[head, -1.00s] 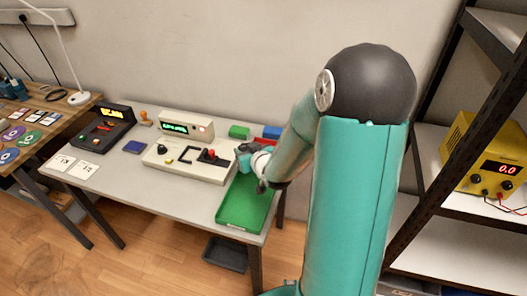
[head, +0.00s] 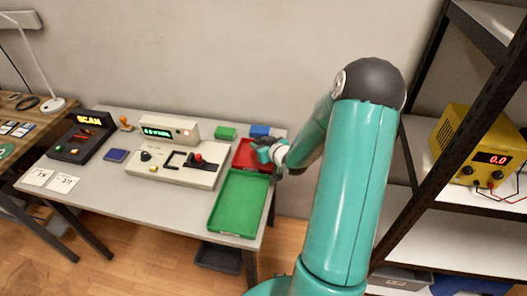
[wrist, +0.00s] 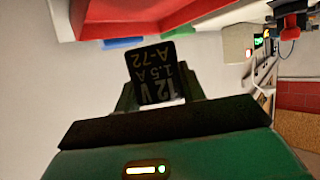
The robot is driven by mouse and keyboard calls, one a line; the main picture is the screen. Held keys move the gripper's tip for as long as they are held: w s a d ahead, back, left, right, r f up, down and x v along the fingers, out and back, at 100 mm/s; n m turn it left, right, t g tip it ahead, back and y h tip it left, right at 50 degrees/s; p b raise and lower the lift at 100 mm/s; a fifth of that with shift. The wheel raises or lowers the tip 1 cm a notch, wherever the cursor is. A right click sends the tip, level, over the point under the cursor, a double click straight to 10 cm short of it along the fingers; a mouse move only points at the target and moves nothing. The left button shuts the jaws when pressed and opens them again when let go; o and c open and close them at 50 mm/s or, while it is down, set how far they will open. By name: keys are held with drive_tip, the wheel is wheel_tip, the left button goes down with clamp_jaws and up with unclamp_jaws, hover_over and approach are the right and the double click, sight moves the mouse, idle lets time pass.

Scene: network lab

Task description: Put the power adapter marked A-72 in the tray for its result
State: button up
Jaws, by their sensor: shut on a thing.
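The power adapter (wrist: 155,75) is a small black block with pale print reading 12V, 1.5A and A-72, upside down in the wrist view. My gripper (wrist: 157,98) is shut on it, with a finger on each side. In the head view my gripper (head: 262,151) is above the red tray (head: 243,156), near its right side; the adapter is hard to make out there. The red tray also shows at the top of the wrist view (wrist: 150,14). The green tray (head: 238,203) lies in front of the red one and looks empty.
A cream tester (head: 184,164) with a lever and a lit green display, too small to read, stands left of the trays. A black scanner (head: 81,135) stands farther left. Green (head: 225,132) and blue (head: 260,130) blocks lie behind. A dark shelf rack (head: 440,140) stands right.

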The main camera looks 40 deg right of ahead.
drive_tip(key=shift+w+d+f, duration=0.2)
drive_tip(key=shift+d+f, duration=0.05)
drive_tip(key=shift+f, duration=0.15)
drive_tip(key=shift+w+d+f, duration=0.2)
drive_tip(key=shift+f, duration=0.2)
drive_tip(key=shift+s+d+f, duration=0.1)
drive_tip(key=shift+d+f, duration=0.2)
drive_tip(key=shift+d, duration=0.1)
drive_tip(key=shift+d+f, duration=0.1)
drive_tip(key=shift+f, duration=1.6)
drive_tip(key=shift+f, duration=0.1)
drive_tip(key=o, duration=1.1)
